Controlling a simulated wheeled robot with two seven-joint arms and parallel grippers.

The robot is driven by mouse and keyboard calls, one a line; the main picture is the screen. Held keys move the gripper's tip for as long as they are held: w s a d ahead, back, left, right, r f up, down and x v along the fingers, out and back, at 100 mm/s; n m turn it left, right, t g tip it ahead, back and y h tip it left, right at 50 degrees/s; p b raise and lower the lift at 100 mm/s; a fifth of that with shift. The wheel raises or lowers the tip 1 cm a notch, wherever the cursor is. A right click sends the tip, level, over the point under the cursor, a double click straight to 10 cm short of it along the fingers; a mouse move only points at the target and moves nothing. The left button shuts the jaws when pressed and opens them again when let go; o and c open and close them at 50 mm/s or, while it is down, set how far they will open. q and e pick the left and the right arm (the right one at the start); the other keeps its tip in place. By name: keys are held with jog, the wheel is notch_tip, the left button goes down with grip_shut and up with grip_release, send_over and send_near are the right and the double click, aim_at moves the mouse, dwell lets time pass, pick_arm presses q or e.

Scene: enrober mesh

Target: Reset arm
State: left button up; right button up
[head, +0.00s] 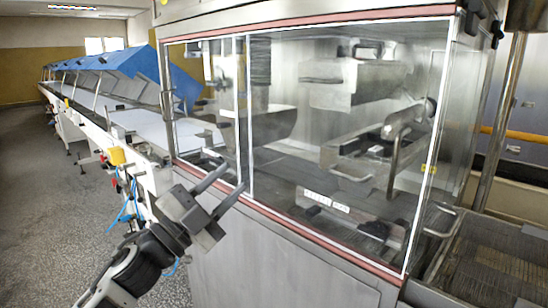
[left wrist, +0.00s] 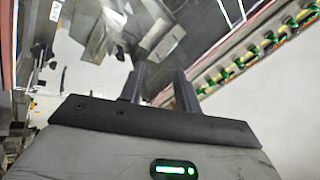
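My left gripper (head: 227,188) is raised in front of the enrober's glazed cabinet, near the lower left of its windows. Its two fingers stand apart with nothing visible between them. The left wrist view also shows the left gripper (left wrist: 158,85), with two dark fingers and a gap between them. The enrober cabinet (head: 290,268) is a metal housing with clear panels and a red-brown frame edge. From the head view I cannot tell whether the fingertips touch the cabinet front. My right gripper is not in view.
A wire mesh belt (head: 495,262) lies at the lower right beside the cabinet. A long conveyor line with blue covers (head: 135,68) runs back at the left. A yellow knob (head: 117,156) and blue hoses (head: 127,205) are on its side. The speckled floor (head: 40,190) at left is clear.

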pick_arm(q)
jog(key=s+a+f+n+y, duration=0.1)
jog(key=s+f+n+y, duration=0.3)
jog(key=f, duration=0.4)
jog(key=s+a+f+n+y, duration=0.1)
jog(key=s+f+n+y, duration=0.15)
jog(key=f+n, duration=0.45)
jog(key=s+a+f+n+y, duration=0.25)
jog(key=f+n+y, duration=0.2)
jog(key=f, duration=0.45)
jog(key=s+a+f+n+g+y, duration=0.1)
jog(key=s+f+n+g, duration=0.3)
jog(key=s+f, duration=0.9)
jog(key=s+g+y, duration=0.1)
jog(key=s, duration=0.2)
jog(key=shift+s+g+y, duration=0.15)
jog(key=shift+g+y, duration=0.15)
jog(key=shift+f, duration=0.1)
